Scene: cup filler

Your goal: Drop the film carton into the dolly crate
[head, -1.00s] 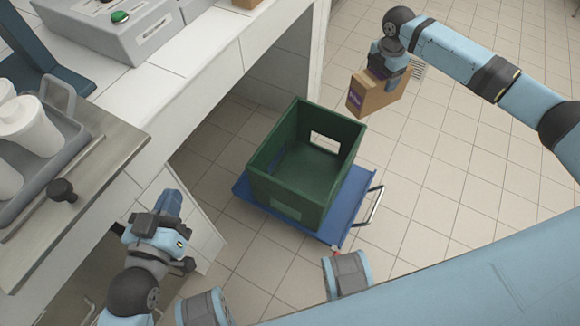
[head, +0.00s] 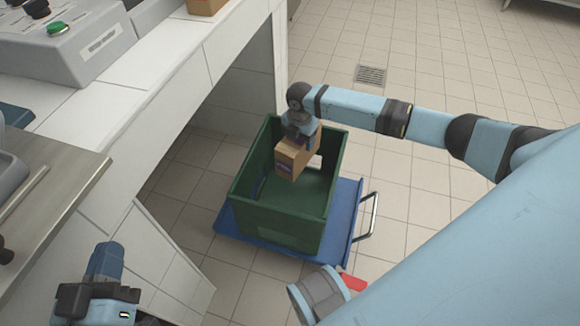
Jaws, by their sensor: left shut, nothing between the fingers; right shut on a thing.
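The film carton (head: 291,161) is a brown box with a purple label. My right gripper (head: 299,138) is shut on its top and holds it over the dolly crate, near the far part of the opening. The dolly crate (head: 275,230) is a green, open-topped box with handle cut-outs, standing on a blue dolly (head: 345,212). The carton's lower end overlaps the crate's inside in the picture; I cannot tell how deep it hangs. The visible crate floor is bare. My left gripper (head: 107,262) is shut and empty at the lower left, beside the counter.
A white counter (head: 175,75) with a grey control box (head: 85,40) runs along the left, with a steel worktop (head: 50,185) nearer. A cabinet door (head: 150,260) stands left of the dolly. The dolly's metal handle (head: 368,217) is on its right. Tiled floor lies open beyond.

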